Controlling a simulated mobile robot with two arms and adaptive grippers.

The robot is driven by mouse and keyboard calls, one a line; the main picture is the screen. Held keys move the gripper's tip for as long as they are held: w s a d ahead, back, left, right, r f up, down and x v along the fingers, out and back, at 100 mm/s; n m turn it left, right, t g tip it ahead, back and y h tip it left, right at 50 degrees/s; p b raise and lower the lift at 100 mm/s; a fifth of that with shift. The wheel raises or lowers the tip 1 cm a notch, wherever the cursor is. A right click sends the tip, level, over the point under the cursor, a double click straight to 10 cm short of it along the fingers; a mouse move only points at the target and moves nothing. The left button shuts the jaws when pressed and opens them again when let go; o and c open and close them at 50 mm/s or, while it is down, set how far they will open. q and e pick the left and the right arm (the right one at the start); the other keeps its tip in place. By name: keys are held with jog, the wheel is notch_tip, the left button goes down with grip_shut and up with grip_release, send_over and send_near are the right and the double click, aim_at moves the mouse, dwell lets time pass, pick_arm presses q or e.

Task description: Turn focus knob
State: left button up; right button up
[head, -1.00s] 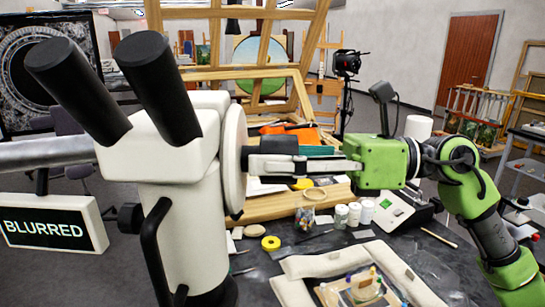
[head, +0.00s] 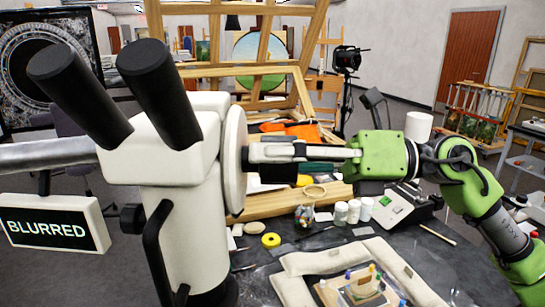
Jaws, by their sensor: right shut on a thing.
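A white stereo microscope (head: 185,190) with two black eyepieces stands at the left. Its focus knob (head: 272,153) is a dark cylinder on the right side, next to a large pale disc (head: 234,160). My right gripper (head: 275,153), at the end of a green arm from the right, is shut on the focus knob, with its fingers pointing left. The fingers partly hide the knob. A sign (head: 52,224) at the left reads "BLURRED". My left gripper is not in view.
Below on the dark table lie a padded frame holding a small fragment (head: 362,288), a yellow tape roll (head: 271,240), white jars (head: 353,211) and a jar of small items. A wooden easel frame (head: 265,80) stands behind. A dark screen (head: 45,65) is at the far left.

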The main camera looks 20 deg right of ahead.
jog(key=o, duration=1.1)
jog(key=shift+s+d, duration=0.1)
jog(key=shift+d, duration=0.5)
jog(key=v, duration=1.1)
jog(key=shift+a, duration=0.1)
dwell(0.7)
